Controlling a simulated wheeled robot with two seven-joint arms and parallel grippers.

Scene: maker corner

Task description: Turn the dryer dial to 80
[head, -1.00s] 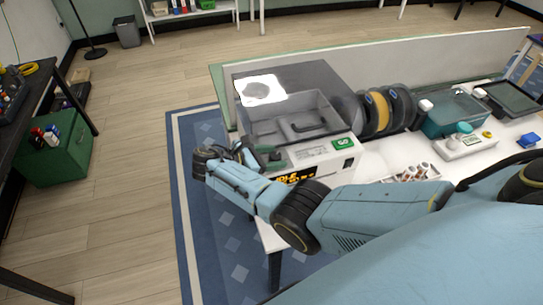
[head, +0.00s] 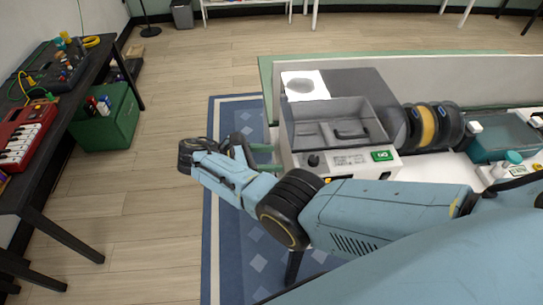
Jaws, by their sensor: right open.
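The dryer (head: 340,158) is a white-fronted box with a smoky clear lid, standing at the left end of the white table. Its black dial (head: 313,160) sits at the left of the front panel, with a green switch (head: 383,156) at the right. I cannot read the dial's setting. The orange display is almost wholly hidden behind my right arm. My right gripper (head: 268,157) is open and empty, left of the dial and apart from it, its greenish fingertips pointing toward the dryer's left side. My left gripper is not in view.
Filament spools (head: 427,126) stand right of the dryer, then a teal bin (head: 497,140). A low grey panel (head: 450,80) runs behind the table. At the left, a dark bench (head: 85,85) holds a red keyboard (head: 22,140). Floor between is clear.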

